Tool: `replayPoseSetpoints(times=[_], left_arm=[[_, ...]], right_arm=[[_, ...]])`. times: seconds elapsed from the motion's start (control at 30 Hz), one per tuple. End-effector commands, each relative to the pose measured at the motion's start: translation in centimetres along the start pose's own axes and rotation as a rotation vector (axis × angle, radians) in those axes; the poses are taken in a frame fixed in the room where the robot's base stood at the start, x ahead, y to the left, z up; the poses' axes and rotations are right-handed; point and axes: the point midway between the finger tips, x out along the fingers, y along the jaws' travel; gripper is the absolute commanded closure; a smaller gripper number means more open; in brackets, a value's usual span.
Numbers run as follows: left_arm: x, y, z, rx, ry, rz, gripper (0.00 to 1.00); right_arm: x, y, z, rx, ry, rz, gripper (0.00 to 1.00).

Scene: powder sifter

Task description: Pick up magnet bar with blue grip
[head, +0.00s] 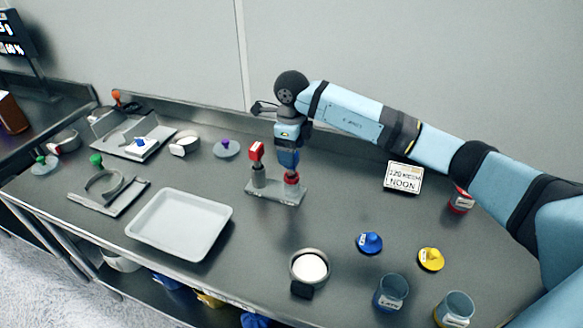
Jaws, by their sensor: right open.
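My left gripper is not in view.
A white tray (143,240) lies front left of the stand. A bowl of white powder (310,267), blue (370,243) and yellow (431,259) knobbed lids and cups are front right. The wall is close behind.

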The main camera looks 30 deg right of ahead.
Motion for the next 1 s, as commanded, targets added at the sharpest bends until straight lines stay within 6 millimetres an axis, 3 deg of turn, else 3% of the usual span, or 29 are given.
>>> replayPoseSetpoints(times=[0.3, 0.53, 0.8, 1.0], left_arm=[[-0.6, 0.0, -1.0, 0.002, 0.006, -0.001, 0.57], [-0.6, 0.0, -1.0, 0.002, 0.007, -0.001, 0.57], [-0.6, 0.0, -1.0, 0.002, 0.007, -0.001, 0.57], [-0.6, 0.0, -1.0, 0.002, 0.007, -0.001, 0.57]], right_arm=[[4.3, -0.2, 0.1, 0.001, 0.002, 0.002, 0.28], [4.5, -0.2, 0.1, 0.000, 0.001, 0.000, 0.28], [4.5, -0.2, 0.1, 0.000, 0.001, 0.000, 0.90], [4.5, -0.2, 0.1, 0.000, 0.000, 0.000, 0.90]])
